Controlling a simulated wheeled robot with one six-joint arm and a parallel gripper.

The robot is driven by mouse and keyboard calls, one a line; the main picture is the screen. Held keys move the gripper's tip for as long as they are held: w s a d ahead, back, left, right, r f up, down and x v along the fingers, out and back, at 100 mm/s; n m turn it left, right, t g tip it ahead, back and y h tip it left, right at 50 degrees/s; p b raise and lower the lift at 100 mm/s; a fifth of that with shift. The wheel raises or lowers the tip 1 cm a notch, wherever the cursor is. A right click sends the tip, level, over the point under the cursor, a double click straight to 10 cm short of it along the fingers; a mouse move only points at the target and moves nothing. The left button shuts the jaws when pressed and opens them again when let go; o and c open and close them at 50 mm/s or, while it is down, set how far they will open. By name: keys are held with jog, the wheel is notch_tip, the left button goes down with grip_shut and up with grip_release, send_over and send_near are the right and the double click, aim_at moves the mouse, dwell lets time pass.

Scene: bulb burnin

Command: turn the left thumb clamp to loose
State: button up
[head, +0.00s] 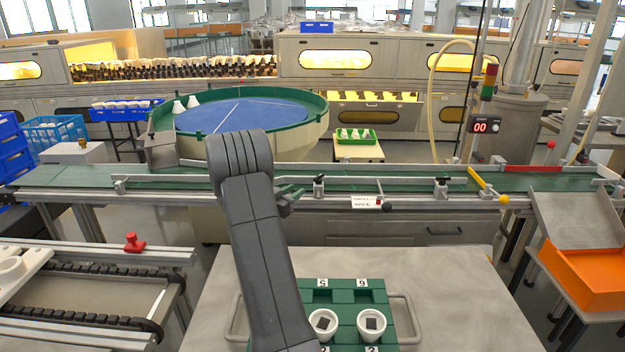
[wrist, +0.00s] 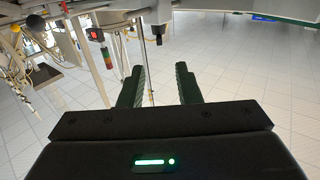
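Two dark thumb clamps stand on the near rail of the green conveyor in the head view. The left thumb clamp (head: 319,187) is just right of my gripper (head: 291,193), and the right thumb clamp (head: 441,188) is farther along. My gripper's green fingers are at about rail height, apart from the left clamp. The wrist view shows my gripper (wrist: 159,86) open, with empty space between its fingers. A dark clamp-like part (wrist: 157,24) shows beyond the fingertips near the top. I cannot tell whether the left clamp is tight or loose.
The conveyor (head: 400,183) runs across the head view, with a white sign (head: 366,202) on its front. A yellow arm (head: 488,187) crosses it at right. A green fixture (head: 346,312) with two white cups sits on the bench below. An orange bin (head: 585,278) stands at right.

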aim_at(314, 179)
jog(key=x, duration=1.3)
jog(key=shift+w+d+f, duration=0.1)
jog(key=shift+w+d, duration=0.15)
